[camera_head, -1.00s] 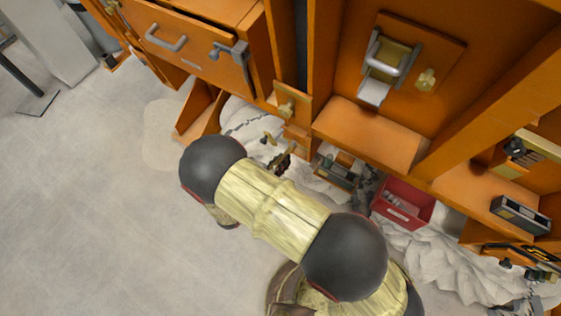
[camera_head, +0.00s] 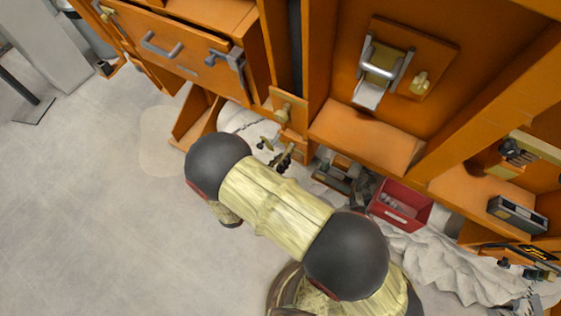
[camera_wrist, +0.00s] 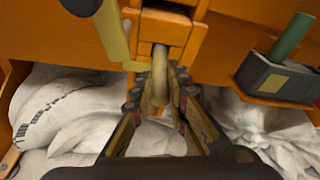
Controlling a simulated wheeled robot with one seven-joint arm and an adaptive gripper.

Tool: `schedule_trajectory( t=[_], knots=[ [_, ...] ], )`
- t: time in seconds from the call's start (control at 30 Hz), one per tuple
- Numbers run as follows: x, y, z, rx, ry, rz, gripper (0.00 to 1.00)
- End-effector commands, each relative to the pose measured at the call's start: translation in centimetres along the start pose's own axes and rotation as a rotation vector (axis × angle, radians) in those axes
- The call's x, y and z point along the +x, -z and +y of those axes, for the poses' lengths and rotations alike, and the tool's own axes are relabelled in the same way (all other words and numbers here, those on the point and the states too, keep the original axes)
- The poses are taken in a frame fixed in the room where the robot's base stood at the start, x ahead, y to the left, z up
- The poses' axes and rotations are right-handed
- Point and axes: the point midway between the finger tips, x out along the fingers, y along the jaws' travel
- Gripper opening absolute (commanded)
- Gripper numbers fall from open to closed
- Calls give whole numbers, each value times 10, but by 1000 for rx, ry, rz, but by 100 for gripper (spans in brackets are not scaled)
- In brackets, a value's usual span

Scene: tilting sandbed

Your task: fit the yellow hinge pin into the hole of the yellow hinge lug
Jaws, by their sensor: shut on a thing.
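My gripper (camera_wrist: 160,118) is shut on a yellow-brown pin (camera_wrist: 160,72), whose grey end points toward an orange bracket in the wrist view. The gripper (camera_head: 282,158) is small in the head view, just below the cabinet's orange blocks and partly behind my arm. A yellow fitting (camera_head: 285,113) on an orange plate, probably the hinge lug, is above the gripper there. Its hole is not clear. The wrist view shows the orange bracket (camera_wrist: 166,28) straight ahead of the pin. I cannot tell whether the pin touches it.
A grey box with a green handle (camera_wrist: 280,75) stands at right. White sacks (camera_wrist: 70,105) lie below. A red bin (camera_head: 402,204) is right of the gripper in the head view. Open floor is at left.

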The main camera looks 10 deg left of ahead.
Motion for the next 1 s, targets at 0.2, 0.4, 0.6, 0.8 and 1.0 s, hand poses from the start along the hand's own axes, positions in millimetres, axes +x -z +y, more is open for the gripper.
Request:
schedule_trajectory(
  t=[0.2,0.4,0.6,0.8,1.0],
  knots=[
    [5,-2,0,1,1,0,0],
    [9,-4,0,1,0,-1,0],
    [13,-6,0,1,0,0,0],
    [17,-8,0,1,1,0,0],
    [21,-9,0,0,0,0,0]
  ],
)
